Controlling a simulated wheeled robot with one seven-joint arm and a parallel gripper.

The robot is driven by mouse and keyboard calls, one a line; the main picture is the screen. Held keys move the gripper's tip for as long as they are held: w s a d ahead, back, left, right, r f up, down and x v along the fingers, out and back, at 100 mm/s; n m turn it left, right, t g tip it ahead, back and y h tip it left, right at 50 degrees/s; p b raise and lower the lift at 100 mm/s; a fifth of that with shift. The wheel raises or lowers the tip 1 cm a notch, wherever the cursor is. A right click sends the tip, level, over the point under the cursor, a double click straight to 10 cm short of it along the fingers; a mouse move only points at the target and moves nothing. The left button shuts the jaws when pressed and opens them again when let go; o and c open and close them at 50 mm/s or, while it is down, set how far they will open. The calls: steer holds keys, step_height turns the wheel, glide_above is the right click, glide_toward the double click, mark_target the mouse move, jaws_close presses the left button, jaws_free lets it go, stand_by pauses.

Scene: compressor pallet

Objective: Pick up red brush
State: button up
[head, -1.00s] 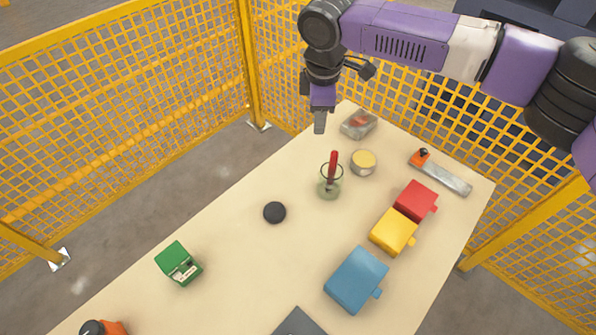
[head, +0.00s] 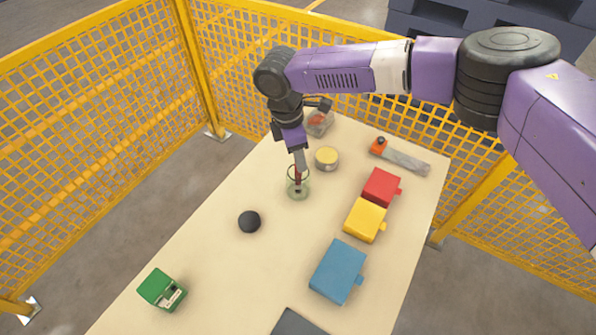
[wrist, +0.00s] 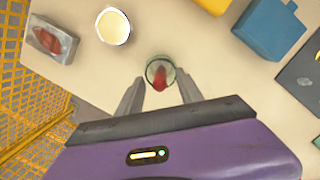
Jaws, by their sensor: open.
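The red brush (head: 298,177) stands upright in a clear green-tinted glass (head: 298,193) on the table. In the wrist view the brush (wrist: 160,80) shows end-on inside the round glass (wrist: 151,66). My gripper (head: 299,160) is directly above the glass, pointing down, and partly hides the brush in the head view. In the wrist view my gripper (wrist: 158,88) is open, with one finger on each side of the brush's upper end. I cannot tell whether a finger touches the brush.
Red (head: 381,187), yellow (head: 366,220) and blue (head: 338,270) boxes stand to the right. A black round object (head: 249,222) and green box (head: 161,290) are left. Yellow mesh fencing (head: 90,140) borders the table.

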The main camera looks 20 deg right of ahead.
steer(key=shift+f, duration=0.25)
jaws_close()
steer(key=shift+r, duration=0.15)
